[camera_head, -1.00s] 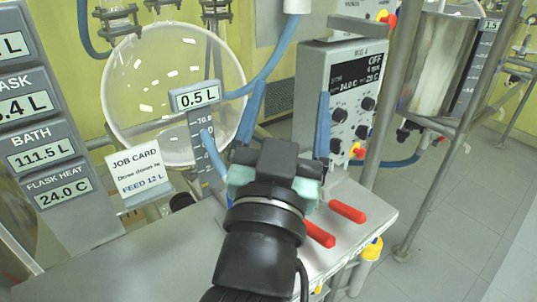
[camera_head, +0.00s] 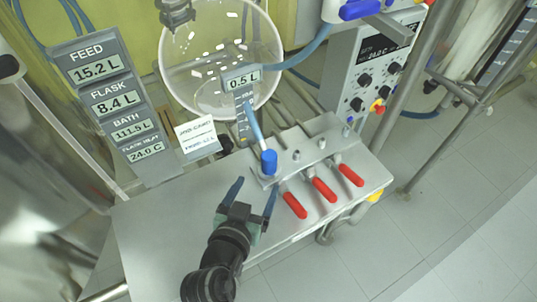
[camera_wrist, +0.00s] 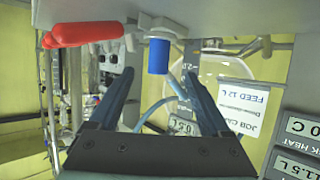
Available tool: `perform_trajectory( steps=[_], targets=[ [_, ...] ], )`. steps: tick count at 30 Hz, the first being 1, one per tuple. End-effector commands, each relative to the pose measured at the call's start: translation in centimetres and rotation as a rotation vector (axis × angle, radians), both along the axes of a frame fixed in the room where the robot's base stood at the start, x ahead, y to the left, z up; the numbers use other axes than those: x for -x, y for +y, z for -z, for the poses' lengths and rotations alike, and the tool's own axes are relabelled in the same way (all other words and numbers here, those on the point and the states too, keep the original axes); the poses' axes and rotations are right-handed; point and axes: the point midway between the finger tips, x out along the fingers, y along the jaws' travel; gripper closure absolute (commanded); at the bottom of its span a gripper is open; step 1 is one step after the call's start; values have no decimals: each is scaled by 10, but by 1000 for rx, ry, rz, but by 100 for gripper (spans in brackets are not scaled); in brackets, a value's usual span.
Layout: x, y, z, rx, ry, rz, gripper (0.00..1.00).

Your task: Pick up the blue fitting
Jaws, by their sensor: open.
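The blue fitting (camera_head: 269,162) is a short blue cylinder on the end of a light-blue hose. In the head view it sits at the left end of the metal manifold block on the bench. My gripper (camera_head: 255,190) is open and empty, low over the bench, to the front left of the fitting. In the wrist view the fitting (camera_wrist: 158,57) shows ahead, between and beyond the two open fingers (camera_wrist: 157,80). It is apart from both fingers.
Several red-handled valves (camera_head: 323,189) stick out from the manifold, right of the fitting. A job card (camera_head: 197,135) and a display column (camera_head: 115,105) stand at the back left. A glass flask (camera_head: 205,60) is behind. The bench's left part (camera_head: 160,225) is bare.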

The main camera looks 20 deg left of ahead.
Motion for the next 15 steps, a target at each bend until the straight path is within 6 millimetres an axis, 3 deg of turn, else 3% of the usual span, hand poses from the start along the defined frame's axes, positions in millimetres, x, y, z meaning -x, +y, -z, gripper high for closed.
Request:
perform_trajectory(
  steps=[6, 15],
  targets=[
    [-37, 5, 14, 0, -1, 0, 18],
    [-56, 7, 21, -1, -1, -1, 18]
  ],
)
